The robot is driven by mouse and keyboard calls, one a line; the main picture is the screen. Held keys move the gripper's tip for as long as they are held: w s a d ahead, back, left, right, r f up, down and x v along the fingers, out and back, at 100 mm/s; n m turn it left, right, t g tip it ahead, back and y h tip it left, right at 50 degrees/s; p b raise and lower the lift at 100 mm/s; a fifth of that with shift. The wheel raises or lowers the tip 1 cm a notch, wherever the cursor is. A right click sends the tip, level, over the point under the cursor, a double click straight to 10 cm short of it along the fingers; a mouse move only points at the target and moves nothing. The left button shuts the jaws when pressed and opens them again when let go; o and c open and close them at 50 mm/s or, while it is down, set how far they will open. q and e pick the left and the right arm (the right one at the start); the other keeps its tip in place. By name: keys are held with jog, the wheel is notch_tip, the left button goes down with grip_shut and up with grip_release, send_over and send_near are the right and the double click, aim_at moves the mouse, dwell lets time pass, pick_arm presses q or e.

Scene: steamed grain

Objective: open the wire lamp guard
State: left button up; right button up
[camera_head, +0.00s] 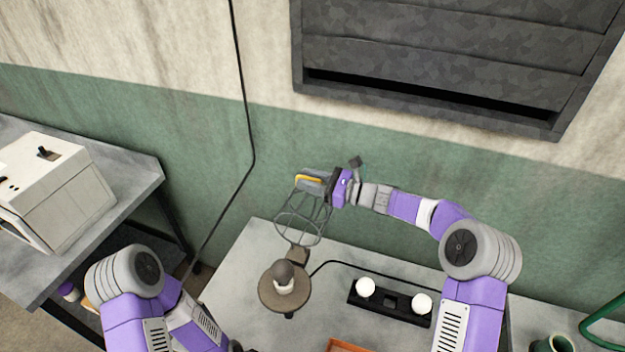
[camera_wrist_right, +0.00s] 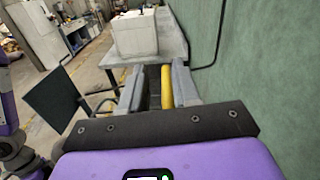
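The wire lamp guard (camera_head: 303,220) is a thin grey cage at the back of the table. It stands swung up and away from the lamp's round brown base (camera_head: 268,298), where the bulb (camera_head: 284,272) shows uncovered. A brown joint (camera_head: 298,256) sits between cage and base. My right gripper (camera_head: 312,182) is at the cage's upper end. In the right wrist view its fingers (camera_wrist_right: 157,88) stand apart, with a yellow bar (camera_wrist_right: 167,88) between them, close to the right finger and with a gap to the left one. My left gripper is out of view; only its arm shows, lower left.
A black block with two white knobs (camera_head: 390,300) lies right of the lamp. An orange tray edge (camera_head: 348,346) shows in front. A black cable runs behind. The green wall (camera_head: 400,170) is close behind my right arm. A side table with a white machine (camera_head: 60,190) stands left.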

jog(key=shift+o, duration=0.4)
jog(key=shift+s, duration=0.15)
jog(key=b+v, duration=0.1)
jog(key=v, duration=0.6)
jog(key=shift+d, duration=0.2)
jog(key=shift+s+r, duration=0.1)
jog(key=shift+s, duration=0.05)
